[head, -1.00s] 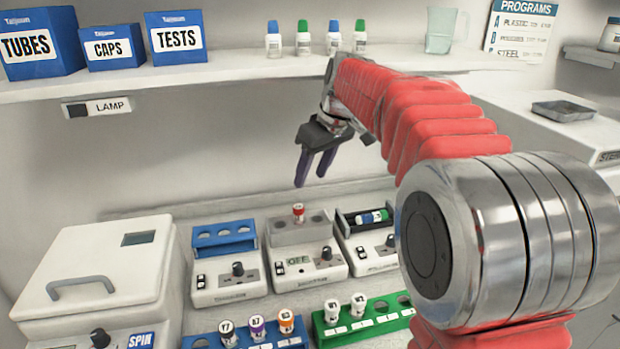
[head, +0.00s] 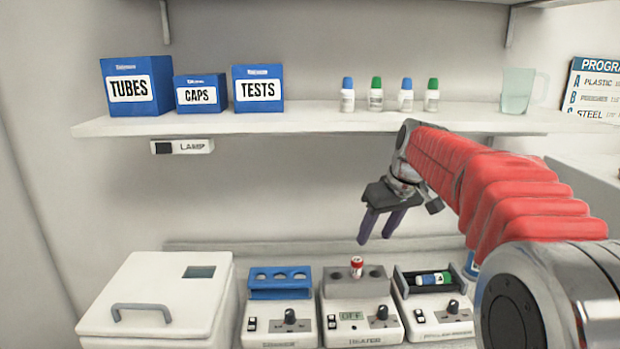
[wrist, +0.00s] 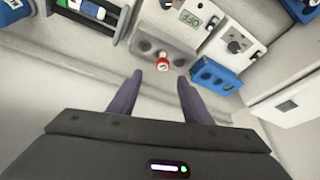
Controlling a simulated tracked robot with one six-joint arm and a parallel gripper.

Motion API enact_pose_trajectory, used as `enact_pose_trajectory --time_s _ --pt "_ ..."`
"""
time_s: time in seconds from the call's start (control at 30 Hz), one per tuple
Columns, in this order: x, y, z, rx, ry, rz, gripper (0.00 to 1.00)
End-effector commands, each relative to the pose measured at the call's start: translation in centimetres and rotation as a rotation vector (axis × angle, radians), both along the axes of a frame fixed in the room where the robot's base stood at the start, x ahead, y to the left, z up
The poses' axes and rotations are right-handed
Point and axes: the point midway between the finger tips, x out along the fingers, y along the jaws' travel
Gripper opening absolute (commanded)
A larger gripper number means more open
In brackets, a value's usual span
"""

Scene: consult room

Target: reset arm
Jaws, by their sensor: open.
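My gripper (head: 378,226) hangs open and empty in the head view, above the back of the bench and below the shelf. Its two purple fingers are apart, with nothing between them. The wrist view also shows the open gripper (wrist: 160,85), with a red-capped tube (wrist: 163,62) beyond the fingertips. In the head view that red-capped tube (head: 357,266) stands in the heater (head: 360,318), whose display reads OFF. My red-sleeved arm reaches in from the right.
The shelf (head: 300,124) above carries blue boxes, several small bottles and a clear jug (head: 517,92). A white lidded machine (head: 160,292) stands at left. A blue-topped device (head: 280,312) and one holding a green-labelled tube (head: 433,279) flank the heater. Bare wall lies behind my gripper.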

Motion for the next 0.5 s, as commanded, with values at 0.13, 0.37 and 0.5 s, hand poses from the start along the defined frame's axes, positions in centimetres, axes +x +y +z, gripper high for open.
enact_pose_trajectory --time_s 0.13,0.37,0.5 --pt "-1.7 -0.3 -2.6 0.008 0.046 -0.081 0.45" --pt "-6.3 -0.3 -4.6 0.007 0.079 -0.195 0.45" --pt "-9.6 0.0 -5.3 0.004 0.086 -0.254 0.45"
